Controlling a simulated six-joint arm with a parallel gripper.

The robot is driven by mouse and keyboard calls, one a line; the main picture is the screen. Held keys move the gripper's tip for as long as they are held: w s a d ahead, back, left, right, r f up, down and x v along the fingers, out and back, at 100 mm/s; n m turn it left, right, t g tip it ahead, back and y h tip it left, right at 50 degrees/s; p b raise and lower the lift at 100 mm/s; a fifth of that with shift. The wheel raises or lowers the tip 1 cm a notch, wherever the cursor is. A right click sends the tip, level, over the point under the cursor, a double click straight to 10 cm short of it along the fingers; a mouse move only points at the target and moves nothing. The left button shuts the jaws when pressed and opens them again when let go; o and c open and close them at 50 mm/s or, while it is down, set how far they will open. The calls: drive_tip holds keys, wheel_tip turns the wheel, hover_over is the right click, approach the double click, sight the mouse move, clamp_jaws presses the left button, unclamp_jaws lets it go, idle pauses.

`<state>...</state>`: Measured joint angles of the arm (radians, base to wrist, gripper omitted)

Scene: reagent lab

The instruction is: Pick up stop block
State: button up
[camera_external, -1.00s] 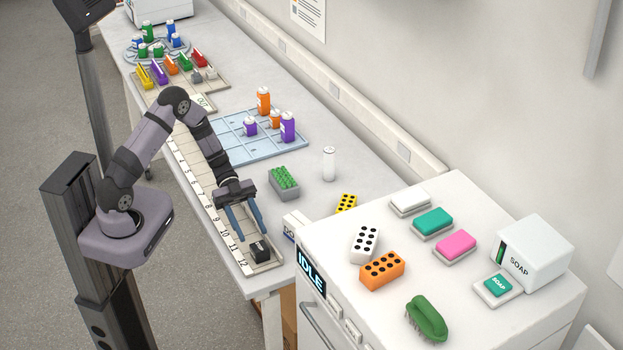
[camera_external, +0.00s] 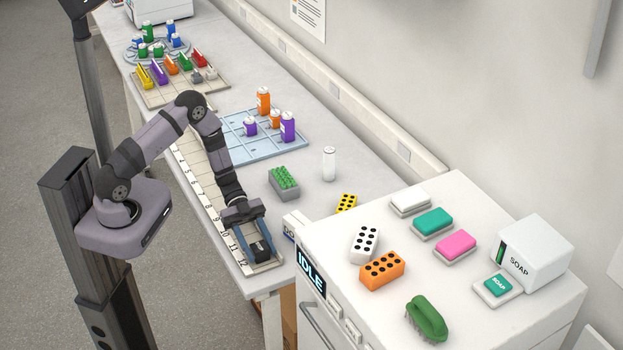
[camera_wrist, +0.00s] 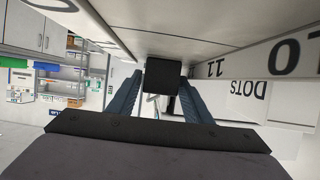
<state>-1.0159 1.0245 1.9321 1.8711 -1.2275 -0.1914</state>
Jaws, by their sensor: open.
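The stop block is a small black block (camera_external: 262,250) at the near end of the numbered rail (camera_external: 221,218), beside the number 12. My gripper (camera_external: 257,256) is low over the rail with its blue fingers open, one on each side of the block. In the wrist view the black block (camera_wrist: 162,76) lies between the tips of the two open fingers (camera_wrist: 160,92). I cannot tell whether either finger touches it.
A white machine (camera_external: 330,235) marked IDLE stands close to the right of the rail's end. A grey rack with green tops (camera_external: 284,183) and a white bottle (camera_external: 329,163) stand on the bench. The blue tray (camera_external: 240,150) holds several bottles.

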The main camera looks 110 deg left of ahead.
sight(259, 247)
drive_tip(key=shift+w+d+f, duration=0.1)
drive_tip(key=shift+w+f, duration=0.05)
drive_tip(key=c, duration=1)
drive_tip(key=shift+r, duration=0.25)
drive_tip(key=shift+r+b, duration=1.2)
drive_tip(key=shift+r, duration=3.6)
